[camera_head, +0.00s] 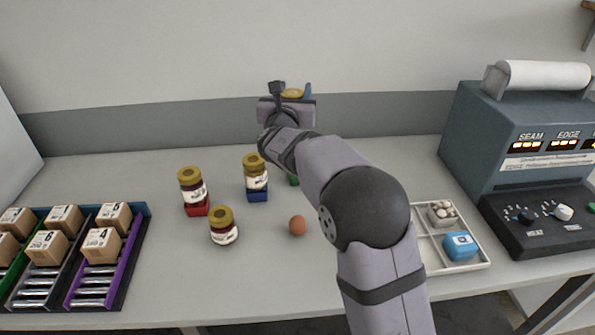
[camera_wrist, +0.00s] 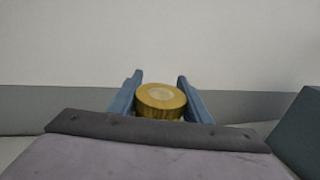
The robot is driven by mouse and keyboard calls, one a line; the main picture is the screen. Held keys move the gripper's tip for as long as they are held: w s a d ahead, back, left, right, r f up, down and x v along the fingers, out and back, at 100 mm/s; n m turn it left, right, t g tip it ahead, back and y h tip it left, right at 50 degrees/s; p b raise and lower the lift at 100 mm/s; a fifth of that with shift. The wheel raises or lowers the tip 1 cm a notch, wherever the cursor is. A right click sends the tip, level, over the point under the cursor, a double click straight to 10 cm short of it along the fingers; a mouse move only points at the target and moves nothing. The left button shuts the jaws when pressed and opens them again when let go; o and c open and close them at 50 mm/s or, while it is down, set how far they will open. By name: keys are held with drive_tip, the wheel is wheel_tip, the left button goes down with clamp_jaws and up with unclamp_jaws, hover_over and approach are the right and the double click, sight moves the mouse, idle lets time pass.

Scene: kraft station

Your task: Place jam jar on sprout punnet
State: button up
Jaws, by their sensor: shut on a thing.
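My gripper (camera_wrist: 160,88) is shut on a jam jar and holds it up above the back of the table. The jar's gold lid (camera_wrist: 161,97) shows between the blue fingers in the wrist view. In the head view the lid (camera_head: 292,93) shows just above the gripper, and the jar's body is hidden. A small green thing (camera_head: 294,181) on the table is mostly hidden behind my arm. I cannot tell whether it is the sprout punnet.
Another jam jar (camera_head: 223,226) and a brown egg (camera_head: 297,225) are on the table in front. A white divided tray (camera_head: 428,250) holds a punnet of pale round things (camera_head: 441,212) and a blue box (camera_head: 461,246). Box racks (camera_head: 125,270) stand left, a machine (camera_head: 520,150) right.

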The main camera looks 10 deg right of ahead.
wheel_tip(320, 180, down, 15)
drive_tip(key=d+p, duration=0.1)
drive_tip(key=p, duration=0.1)
drive_tip(key=shift+w+d+r, duration=0.15)
drive_tip(key=shift+w+d, duration=0.05)
drive_tip(key=shift+w, duration=0.05)
idle(0.8)
drive_tip(key=shift+f+b, duration=0.25)
drive_tip(key=shift+b, duration=0.1)
drive_tip(key=o, duration=1.4)
drive_tip(key=shift+c, duration=0.2)
drive_tip(key=shift+s+r, duration=0.15)
drive_tip(key=b+v, duration=0.2)
drive_tip(key=v, duration=1)
